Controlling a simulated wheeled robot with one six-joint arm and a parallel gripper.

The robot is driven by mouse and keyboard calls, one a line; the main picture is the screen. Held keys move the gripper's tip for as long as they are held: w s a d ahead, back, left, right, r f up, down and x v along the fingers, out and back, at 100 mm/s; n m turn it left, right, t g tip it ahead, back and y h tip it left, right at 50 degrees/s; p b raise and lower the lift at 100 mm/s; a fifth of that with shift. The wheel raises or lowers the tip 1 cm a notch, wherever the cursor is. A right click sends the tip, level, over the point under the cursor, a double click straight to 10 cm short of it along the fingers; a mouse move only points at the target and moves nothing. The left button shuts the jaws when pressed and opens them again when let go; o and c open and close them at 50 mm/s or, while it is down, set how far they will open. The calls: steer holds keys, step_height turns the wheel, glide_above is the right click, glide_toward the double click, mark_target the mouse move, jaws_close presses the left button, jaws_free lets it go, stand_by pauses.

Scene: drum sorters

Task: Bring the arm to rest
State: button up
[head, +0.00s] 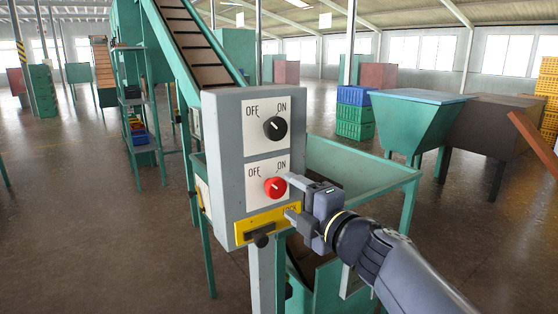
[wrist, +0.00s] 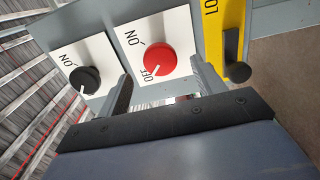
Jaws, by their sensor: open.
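A grey control box (head: 222,130) stands at the centre of the head view. Its red knob (head: 275,187) is on the lower OFF/ON plate; in the wrist view the red knob (wrist: 144,62) has its white mark by the OFF label. My gripper (head: 288,198) is open and empty, close to the box at the red knob's lower right. In the wrist view the fingers of my gripper (wrist: 163,88) stand apart, with the red knob beyond the gap. I cannot tell whether a finger touches the box.
A black knob (head: 275,127) sits above, and a yellow lock plate (head: 262,222) with a black handle below. A green hopper (head: 350,165) stands close behind the box. A conveyor (head: 195,45) rises behind. Floor at lower left is clear.

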mark_target(278, 190)
steer(key=shift+m, duration=0.3)
steer(key=x, duration=0.4)
steer(key=shift+r+p, duration=0.15)
steer(key=shift+p, duration=0.2)
steer(key=m+p, duration=0.1)
steer(key=m, duration=0.1)
steer(key=shift+s+m, duration=0.1)
steer(key=shift+m, duration=0.2)
steer(key=m+p, duration=0.4)
steer(key=m, duration=0.2)
steer(key=m+p, duration=0.3)
steer(key=m, duration=0.1)
steer(key=shift+m+p, duration=0.3)
steer(key=shift+p, duration=0.1)
steer(key=m+p, duration=0.3)
steer(key=m, duration=0.1)
steer(key=shift+a, duration=0.1)
steer(key=shift+s+f+m, duration=0.1)
steer(key=shift+f+m, duration=0.15)
steer(key=shift+m, duration=0.05)
steer(key=shift+s+d, duration=0.3)
steer(key=shift+s, duration=0.05)
